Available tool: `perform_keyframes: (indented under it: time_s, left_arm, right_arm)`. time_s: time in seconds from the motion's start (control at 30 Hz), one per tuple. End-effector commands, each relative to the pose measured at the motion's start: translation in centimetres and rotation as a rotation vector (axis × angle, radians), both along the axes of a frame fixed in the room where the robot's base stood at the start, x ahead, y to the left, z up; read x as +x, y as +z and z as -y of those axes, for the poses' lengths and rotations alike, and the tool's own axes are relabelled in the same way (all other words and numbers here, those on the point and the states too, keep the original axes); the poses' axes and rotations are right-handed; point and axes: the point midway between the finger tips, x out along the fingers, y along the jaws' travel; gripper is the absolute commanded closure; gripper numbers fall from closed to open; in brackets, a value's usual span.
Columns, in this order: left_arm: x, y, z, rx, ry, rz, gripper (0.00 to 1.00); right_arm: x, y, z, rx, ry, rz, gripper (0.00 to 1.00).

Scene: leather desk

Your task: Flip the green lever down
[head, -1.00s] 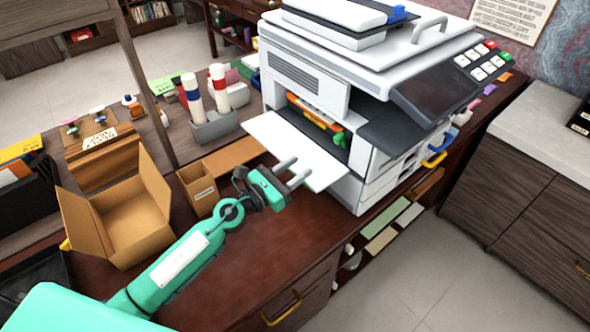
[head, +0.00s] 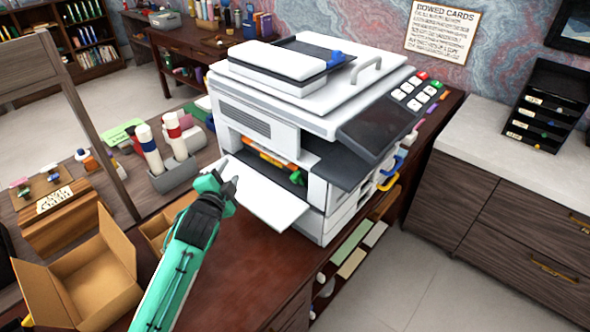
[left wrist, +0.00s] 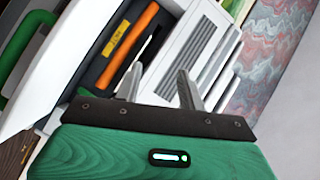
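The white printer (head: 258,123) stands on the dark desk with its front opening exposed. The small green lever (head: 297,177) sits at the right end of that opening, and an orange bar (head: 262,158) runs beside it. In the left wrist view a green curved part (left wrist: 25,45), probably the lever, shows at the left edge, and the orange bar (left wrist: 127,47) is near the middle. My left gripper (head: 229,173) is left of the opening, above the white tray (head: 262,200), apart from the lever. Its fingers (left wrist: 160,88) are spread and empty. My right gripper is out of view.
An open cardboard box (head: 98,275) stands left of my arm. A grey holder (head: 176,176) with marker-like tubes is behind it. A wooden post (head: 90,125) rises at the left. The desk in front of the printer (head: 255,265) is clear.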

Motion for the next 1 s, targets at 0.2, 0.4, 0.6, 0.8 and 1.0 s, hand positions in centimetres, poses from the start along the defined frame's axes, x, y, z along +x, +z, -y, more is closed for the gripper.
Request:
perform_keyframes:
  time_s: [0.2,0.4,0.6,0.8,1.0]
  left_arm:
    - [-1.0,-0.2,3.5,-0.498,-0.068,-0.280,0.60]
    - [-3.0,0.6,7.3,-0.815,-0.166,-0.502,0.60]
    - [-4.1,1.2,9.2,-0.936,-0.222,-0.604,0.60]
    - [-3.0,0.7,10.2,-0.948,-0.227,-0.613,0.60]
    - [-0.5,-0.4,12.1,-0.948,-0.227,-0.612,0.60]
  right_arm:
    - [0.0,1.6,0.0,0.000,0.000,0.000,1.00]
    - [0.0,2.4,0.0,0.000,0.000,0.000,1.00]
    - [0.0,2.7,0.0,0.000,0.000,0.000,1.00]
    - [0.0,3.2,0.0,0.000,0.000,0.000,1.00]
    - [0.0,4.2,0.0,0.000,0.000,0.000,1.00]
